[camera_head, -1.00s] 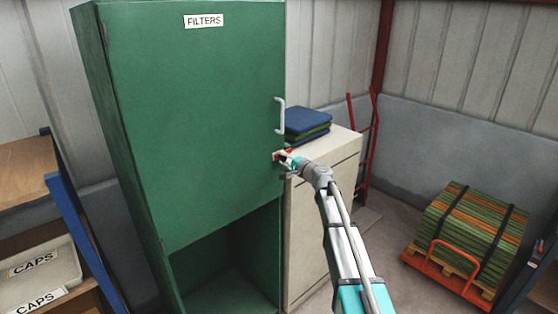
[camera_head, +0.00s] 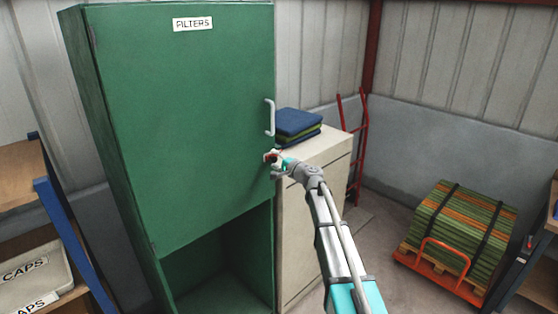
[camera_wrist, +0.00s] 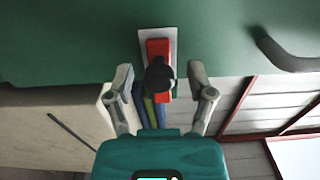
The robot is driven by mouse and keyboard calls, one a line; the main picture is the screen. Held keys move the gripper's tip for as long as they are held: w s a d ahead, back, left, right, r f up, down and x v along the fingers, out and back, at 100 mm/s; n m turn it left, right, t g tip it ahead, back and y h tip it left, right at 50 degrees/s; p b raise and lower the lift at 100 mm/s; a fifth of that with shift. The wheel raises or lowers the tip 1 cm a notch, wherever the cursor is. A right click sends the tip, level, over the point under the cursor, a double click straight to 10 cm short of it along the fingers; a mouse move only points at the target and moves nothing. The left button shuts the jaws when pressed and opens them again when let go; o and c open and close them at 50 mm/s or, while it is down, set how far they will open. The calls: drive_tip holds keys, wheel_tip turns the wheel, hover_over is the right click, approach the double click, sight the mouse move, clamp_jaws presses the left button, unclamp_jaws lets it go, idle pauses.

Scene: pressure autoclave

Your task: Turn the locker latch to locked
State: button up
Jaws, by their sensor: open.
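The green locker (camera_head: 180,120), labelled FILTERS, has its upper door shut. Its latch (camera_wrist: 158,48) is a red bar with a black knob on a pale plate at the door's edge. In the wrist view the bar lines up with the plate's length, and the knob covers part of it. A little of the red shows in the head view (camera_head: 269,156), mostly hidden by my gripper. My gripper (camera_wrist: 160,78) is open, with one finger on each side of the knob. Whether either finger touches it I cannot tell.
A white door handle (camera_head: 270,117) sits just above the latch. A pale cabinet (camera_head: 315,200) with folded cloths (camera_head: 298,122) stands close to the right, behind my arm. A red hand truck (camera_head: 360,150) and a loaded pallet (camera_head: 455,230) are farther right.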

drive_tip(key=shift+s+d, duration=0.1)
drive_tip(key=shift+s, duration=0.05)
drive_tip(key=v, duration=1.1)
drive_tip(key=shift+s+d, duration=0.25)
